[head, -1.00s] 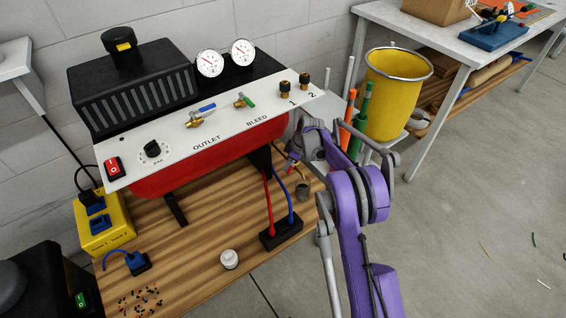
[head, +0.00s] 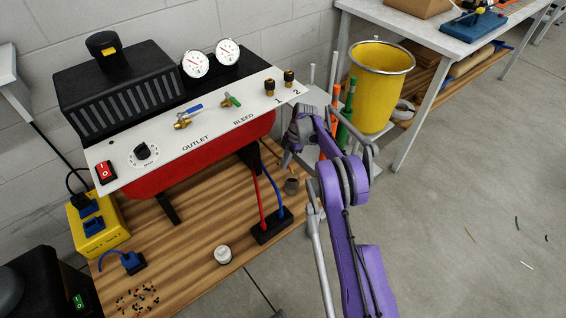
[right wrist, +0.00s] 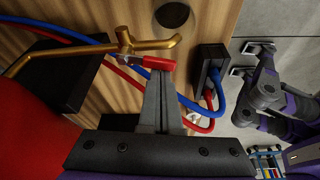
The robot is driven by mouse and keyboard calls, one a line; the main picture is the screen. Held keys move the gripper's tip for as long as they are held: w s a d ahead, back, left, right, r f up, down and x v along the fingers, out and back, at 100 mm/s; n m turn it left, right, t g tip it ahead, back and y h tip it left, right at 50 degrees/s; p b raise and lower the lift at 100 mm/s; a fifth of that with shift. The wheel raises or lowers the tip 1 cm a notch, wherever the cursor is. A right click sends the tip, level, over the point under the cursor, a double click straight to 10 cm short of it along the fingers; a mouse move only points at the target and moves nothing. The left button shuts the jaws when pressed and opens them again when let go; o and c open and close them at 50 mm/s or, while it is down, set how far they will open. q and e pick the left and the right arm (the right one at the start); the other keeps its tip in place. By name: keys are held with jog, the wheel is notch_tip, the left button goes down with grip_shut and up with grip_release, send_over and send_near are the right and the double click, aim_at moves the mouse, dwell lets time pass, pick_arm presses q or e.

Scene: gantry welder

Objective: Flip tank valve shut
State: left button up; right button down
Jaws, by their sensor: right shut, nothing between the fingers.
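The red tank (head: 200,160) sits under a white panel on a wooden bench top. In the right wrist view, a brass valve (right wrist: 125,42) with pipe arms and a short red lever (right wrist: 155,63) stands out beside the red tank (right wrist: 30,130). My right gripper (right wrist: 160,80) is shut and empty, with its fingertips right at the red lever; I cannot tell whether they touch. In the head view my right gripper (head: 289,155) is at the tank's right end, small and partly hidden by my purple arm. My left gripper is out of view.
The panel carries a blue-lever outlet valve (head: 187,115) and a green-lever bleed valve (head: 230,101). Red and blue cables run to a black block (head: 272,226) below the tank. A yellow bucket (head: 378,88) stands to the right. The floor at right is mostly clear.

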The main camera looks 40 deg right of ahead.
jog(key=shift+s+a, duration=0.25)
jog(key=shift+s, duration=0.55)
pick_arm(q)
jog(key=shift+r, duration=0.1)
